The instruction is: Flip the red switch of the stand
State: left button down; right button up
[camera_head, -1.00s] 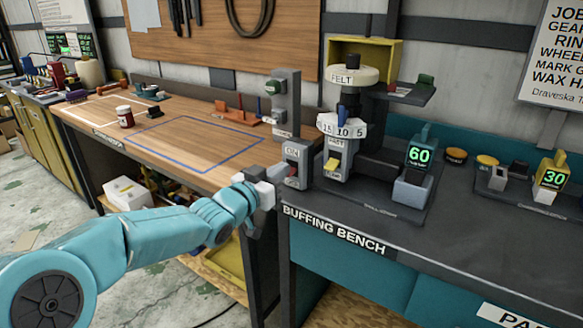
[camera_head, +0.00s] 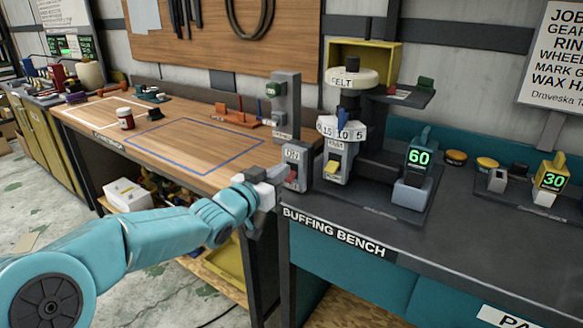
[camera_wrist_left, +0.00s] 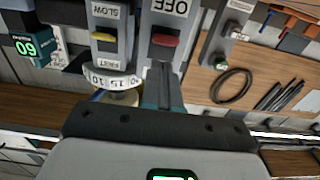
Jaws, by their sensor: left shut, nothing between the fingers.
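The red switch (camera_head: 292,174) sits on the front of a grey upright box (camera_head: 296,156) marked ON at the top, at the left end of the buffing bench. In the wrist view, which is upside down, the red switch (camera_wrist_left: 165,40) shows beside the OFF label. My left gripper (camera_head: 277,186) is shut and empty, close in front of the box. In the wrist view its fingers (camera_wrist_left: 162,82) end just short of the red switch; I cannot tell whether they touch it. My right gripper is not in view.
A yellow switch (camera_head: 332,167) on a SLOW/FAST box stands right beside the red one. The felt wheel (camera_head: 352,77) and numbered dial (camera_head: 342,129) stand behind. A green 60 display (camera_head: 419,158) is to the right. The bench front (camera_head: 480,235) is clear.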

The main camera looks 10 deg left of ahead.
pick_arm(q)
jog(key=b+v, duration=0.2)
jog(key=v, duration=0.7)
dwell(0.6)
